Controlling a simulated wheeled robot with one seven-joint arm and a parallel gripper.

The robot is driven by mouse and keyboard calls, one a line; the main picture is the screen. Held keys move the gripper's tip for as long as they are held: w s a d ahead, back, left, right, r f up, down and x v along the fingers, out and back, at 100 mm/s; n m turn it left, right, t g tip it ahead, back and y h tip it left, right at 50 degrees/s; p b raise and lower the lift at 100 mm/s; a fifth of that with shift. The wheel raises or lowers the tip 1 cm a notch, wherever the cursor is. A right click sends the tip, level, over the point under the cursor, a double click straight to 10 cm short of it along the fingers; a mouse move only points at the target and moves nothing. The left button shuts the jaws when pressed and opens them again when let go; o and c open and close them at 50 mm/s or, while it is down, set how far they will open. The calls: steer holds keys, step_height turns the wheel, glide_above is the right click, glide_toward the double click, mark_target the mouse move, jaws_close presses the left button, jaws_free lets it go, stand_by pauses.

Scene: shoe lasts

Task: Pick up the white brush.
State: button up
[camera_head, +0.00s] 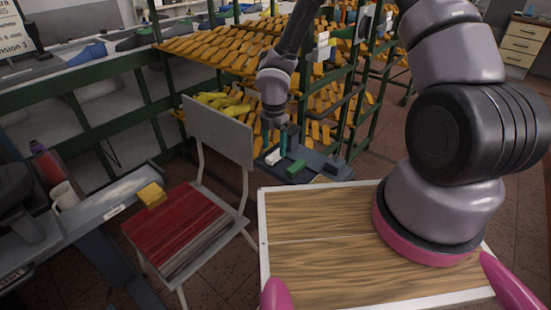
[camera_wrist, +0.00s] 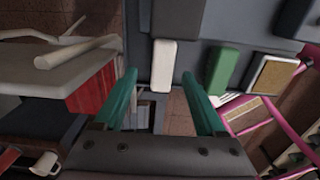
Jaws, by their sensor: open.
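The white brush (camera_head: 272,157) is a small white block lying on a dark grey tray (camera_head: 325,165) beyond the wooden-topped table. In the wrist view the white brush (camera_wrist: 163,65) is upright in the picture, in line with the gap between the fingertips. My gripper (camera_head: 284,142) hangs just above the tray, beside the brush. Its two teal fingers (camera_wrist: 160,84) are apart with nothing held. I cannot tell how far below the fingertips the brush lies.
A green block (camera_head: 297,167) lies right of the white brush, and a dark block (camera_head: 335,160) sits farther right. A chair (camera_head: 218,132) with a red seat stands left of the tray. Green racks with orange shoe lasts (camera_head: 215,48) stand behind.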

mark_target(275, 154)
steer(key=shift+d+f, duration=0.15)
steer(key=shift+f, duration=1.8)
jaws_close()
steer(key=shift+r, duration=0.1)
step_height(275, 154, up, 10)
steer(key=shift+f, duration=0.1)
